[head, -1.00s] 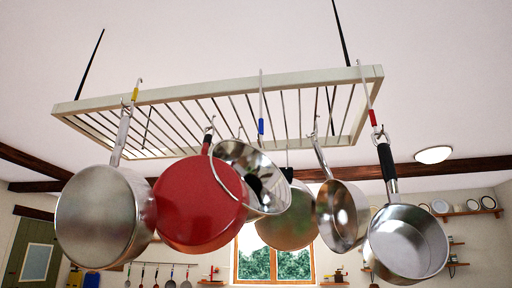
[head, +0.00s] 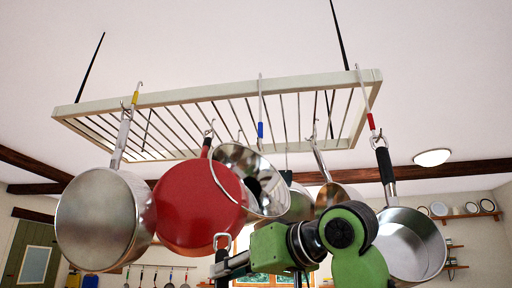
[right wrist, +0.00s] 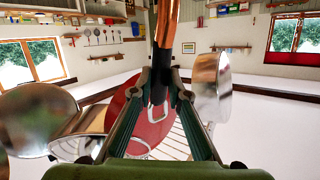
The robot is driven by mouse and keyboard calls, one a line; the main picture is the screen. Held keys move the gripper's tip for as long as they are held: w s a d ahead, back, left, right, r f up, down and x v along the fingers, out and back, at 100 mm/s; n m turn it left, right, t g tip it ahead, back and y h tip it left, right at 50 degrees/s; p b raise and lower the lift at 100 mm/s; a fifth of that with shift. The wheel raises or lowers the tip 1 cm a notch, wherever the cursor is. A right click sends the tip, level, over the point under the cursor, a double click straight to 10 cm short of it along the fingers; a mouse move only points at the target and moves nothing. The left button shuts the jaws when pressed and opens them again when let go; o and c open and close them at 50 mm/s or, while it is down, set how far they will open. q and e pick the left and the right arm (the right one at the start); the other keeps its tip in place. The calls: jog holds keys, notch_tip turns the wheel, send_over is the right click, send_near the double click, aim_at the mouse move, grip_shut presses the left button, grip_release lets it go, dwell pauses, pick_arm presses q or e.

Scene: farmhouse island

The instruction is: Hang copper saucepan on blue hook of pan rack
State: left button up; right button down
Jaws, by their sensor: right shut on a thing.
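My right gripper (head: 221,268) is low in the middle of the head view, shut on the dark upper part of an upright handle with a steel loop (head: 222,240) at its top. In the right wrist view, the gripper (right wrist: 160,84) holds this handle, and its shaft (right wrist: 166,22) is copper coloured. I take it as the copper saucepan; its body is out of view. The blue hook (head: 260,130) hangs from the pale pan rack (head: 220,92), above and to the right of the loop and apart from it. My left gripper is not in view.
A steel pan (head: 97,215), a red pan (head: 198,207) and a shiny steel pot (head: 262,165) hang close by. Another steel pan (head: 412,245) hangs at the right, below the red-marked hook (head: 371,121). A yellow-marked hook (head: 135,96) is at the left.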

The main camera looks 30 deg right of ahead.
jog(key=s+r+t, duration=0.1)
jog(key=s+r, duration=0.3)
jog(key=r, duration=0.3)
jog(key=s+r+t, duration=0.1)
jog(key=s+r, duration=0.3)
jog(key=r, duration=0.3)
jog(key=s+r+t+h, duration=0.1)
jog(key=s+r, duration=0.3)
jog(key=r, duration=0.2)
jog(key=shift+a+r+n+t, duration=0.15)
jog(key=shift+r+n+t, duration=0.15)
jog(key=shift+r+t, duration=0.1)
jog(key=shift+w, duration=0.1)
jog(key=w+d+f+p, duration=0.1)
jog(key=w+d+p, duration=0.1)
jog(key=w+d, duration=0.4)
jog(key=shift+w+d+f+p, duration=0.25)
jog(key=shift+w+d+p, duration=0.1)
jog(key=shift+w, duration=1)
